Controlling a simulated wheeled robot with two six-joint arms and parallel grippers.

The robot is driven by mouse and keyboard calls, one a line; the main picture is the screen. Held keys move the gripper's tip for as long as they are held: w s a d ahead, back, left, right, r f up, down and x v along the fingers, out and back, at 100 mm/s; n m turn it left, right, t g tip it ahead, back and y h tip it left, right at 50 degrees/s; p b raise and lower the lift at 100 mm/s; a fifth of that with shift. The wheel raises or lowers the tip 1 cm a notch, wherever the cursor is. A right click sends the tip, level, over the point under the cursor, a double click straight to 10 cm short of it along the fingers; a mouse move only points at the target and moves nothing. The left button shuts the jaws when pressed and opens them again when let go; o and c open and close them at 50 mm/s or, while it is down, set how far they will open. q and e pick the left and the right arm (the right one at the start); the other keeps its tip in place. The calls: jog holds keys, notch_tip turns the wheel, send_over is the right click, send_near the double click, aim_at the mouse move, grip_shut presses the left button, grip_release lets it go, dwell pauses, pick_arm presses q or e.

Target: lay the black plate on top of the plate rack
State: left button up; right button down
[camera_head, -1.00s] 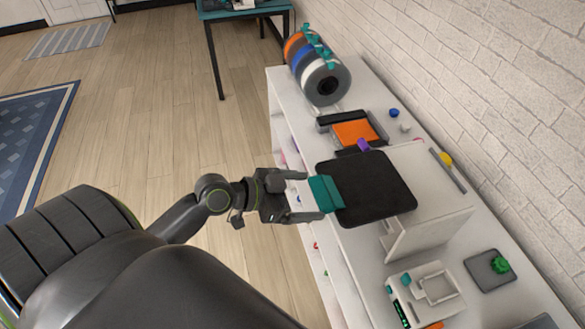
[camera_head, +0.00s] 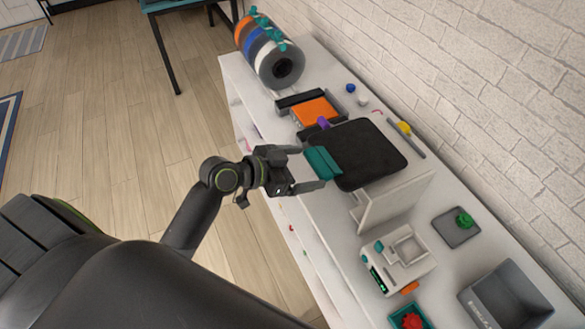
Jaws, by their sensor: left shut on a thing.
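The black plate (camera_head: 358,155) is a dark flat square with rounded corners and a teal grip tab (camera_head: 322,163) on its left edge. My left gripper (camera_head: 310,168) is shut on the tab and holds the plate roughly level. The plate rack appears to be the pale upright panelled stand (camera_head: 392,203) beneath and in front of the plate. The plate covers most of its top. I cannot tell whether the plate touches it. My right gripper is not in view.
A roll of coloured spools (camera_head: 270,50) stands at the far end of the white shelf. An orange-bedded device (camera_head: 316,111) lies just behind the plate. A white boxy device (camera_head: 400,262), a grey tray (camera_head: 505,292) and a small dark pad (camera_head: 455,228) are nearer. A brick wall bounds the right.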

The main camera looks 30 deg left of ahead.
aim_at(325, 164)
pick_arm(q)
jog(key=shift+w+d, duration=0.85)
jog(key=shift+w, duration=0.25)
jog(key=shift+w+d, duration=0.85)
jog(key=shift+w, duration=0.2)
jog(key=shift+w+d+b, duration=0.25)
jog(key=shift+b, duration=0.05)
jog(key=shift+f+b, duration=1)
jog(key=shift+f, duration=0.25)
jog(key=o, duration=0.7)
jog(key=shift+f, duration=0.25)
jog(key=shift+f+b, duration=0.4)
jog(key=shift+b, duration=0.1)
